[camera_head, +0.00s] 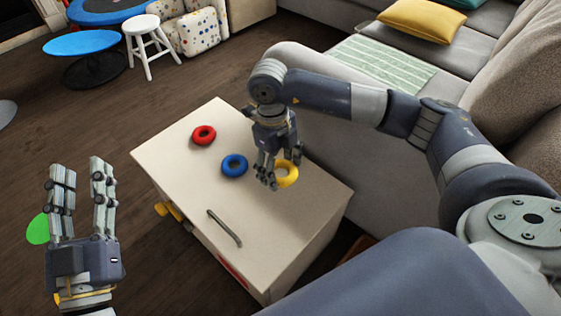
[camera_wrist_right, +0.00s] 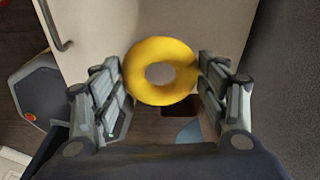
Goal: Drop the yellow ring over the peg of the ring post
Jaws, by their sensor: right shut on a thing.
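The yellow ring (camera_head: 287,174) is at the fingertips of my right gripper (camera_head: 273,174), over the cream cabinet top (camera_head: 190,165). In the right wrist view the yellow ring (camera_wrist_right: 162,48) sits between both fingers of my right gripper (camera_wrist_right: 162,80), touching each side. Its hole faces the camera and looks empty. The ring appears held above the surface, but its exact height is hard to tell. I cannot make out a ring post or peg in either view. My left gripper (camera_head: 82,182) is open and empty, left of the cabinet, fingers pointing up.
A blue ring (camera_head: 234,166) lies near the right gripper, and a red ring (camera_head: 204,135) lies farther back. A grey bar handle (camera_head: 224,228) is near the cabinet's front edge. A grey sofa (camera_head: 310,75) borders the cabinet. A white stool (camera_head: 148,45) stands behind on open floor.

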